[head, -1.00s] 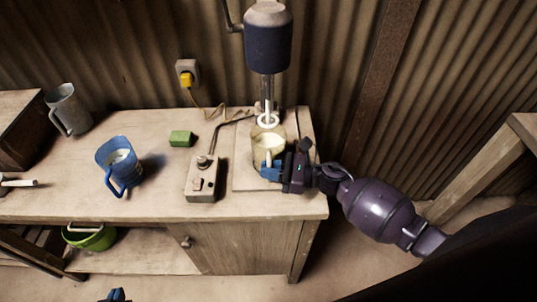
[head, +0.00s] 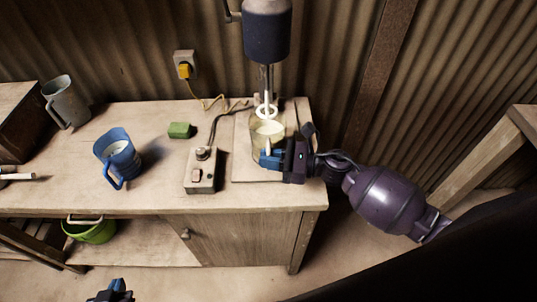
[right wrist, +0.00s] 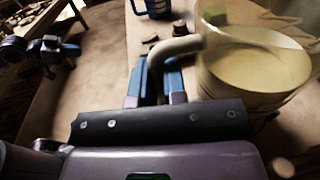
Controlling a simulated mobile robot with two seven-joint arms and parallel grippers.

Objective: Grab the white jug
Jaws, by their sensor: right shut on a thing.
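The white jug (head: 268,132), pale and filled with something cream-coloured, stands under the mixer on the board at the right of the bench. In the right wrist view the jug (right wrist: 250,80) fills the right side, its handle (right wrist: 172,50) pointing to the left. My right gripper (head: 268,160) is at the jug's near side. Its blue fingers (right wrist: 158,88) are shut on the handle, and the fingertips are partly hidden by it. My left gripper (head: 117,287) shows at the bottom edge, away from the bench; its opening is unclear.
The mixer (head: 267,35) hangs over the jug with its whisk (head: 266,108) at the jug's mouth. A switch box (head: 201,172), green sponge (head: 179,130), blue jug (head: 117,155) and grey jug (head: 65,103) stand to the left. A green bucket (head: 92,232) is on the shelf below.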

